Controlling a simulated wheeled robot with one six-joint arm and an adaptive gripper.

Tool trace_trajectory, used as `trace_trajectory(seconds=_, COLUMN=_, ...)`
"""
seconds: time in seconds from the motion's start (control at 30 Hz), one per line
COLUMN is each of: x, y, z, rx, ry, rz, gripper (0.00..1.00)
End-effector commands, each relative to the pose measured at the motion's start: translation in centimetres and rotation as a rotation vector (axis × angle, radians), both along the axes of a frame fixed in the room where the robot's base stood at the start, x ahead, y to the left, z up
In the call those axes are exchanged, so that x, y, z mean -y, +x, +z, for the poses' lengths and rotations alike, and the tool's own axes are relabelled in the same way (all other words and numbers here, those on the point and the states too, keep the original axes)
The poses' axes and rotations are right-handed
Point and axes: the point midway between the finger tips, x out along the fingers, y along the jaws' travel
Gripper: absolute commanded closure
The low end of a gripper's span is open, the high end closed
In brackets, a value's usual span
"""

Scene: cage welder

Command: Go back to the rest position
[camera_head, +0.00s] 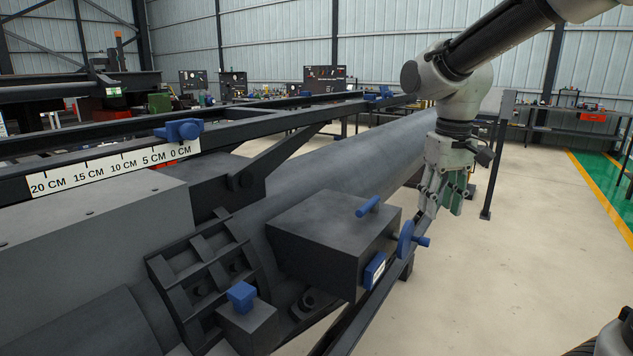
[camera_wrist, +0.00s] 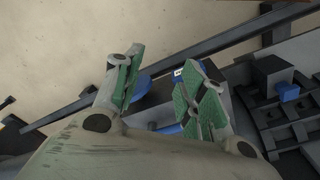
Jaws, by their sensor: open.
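The blue handwheel (camera_wrist: 140,86) shows partly behind the fingers there. The gripper looks apart from the handwheel, but the exact gap is hard to tell.
A long grey pipe (camera_head: 350,165) runs back through the machine. A scale (camera_head: 115,168) marked in CM and a blue clamp (camera_head: 179,130) sit on the rail at left. A blue knob (camera_head: 241,296) is in front. The pale floor (camera_head: 530,260) at right is clear.

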Motion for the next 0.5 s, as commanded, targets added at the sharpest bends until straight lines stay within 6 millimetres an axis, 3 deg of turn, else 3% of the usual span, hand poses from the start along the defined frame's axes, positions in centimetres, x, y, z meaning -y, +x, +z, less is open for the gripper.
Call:
trace_trajectory(seconds=0.1, x=3.4, y=-4.7, z=-0.1, rx=0.054, ry=0.019, rz=0.0, gripper=0.59)
trace_trajectory(seconds=0.3, x=7.6, y=-12.1, z=-1.0, rx=0.146, ry=0.039, rz=-0.065, gripper=0.59)
trace_trajectory(seconds=0.4, x=9.1, y=-15.0, z=-1.3, rx=0.188, ry=0.045, rz=-0.117, gripper=0.59)
trace_trajectory(seconds=0.5, x=10.1, y=-16.7, z=-1.0, rx=0.24, ry=0.049, rz=-0.157, gripper=0.59)
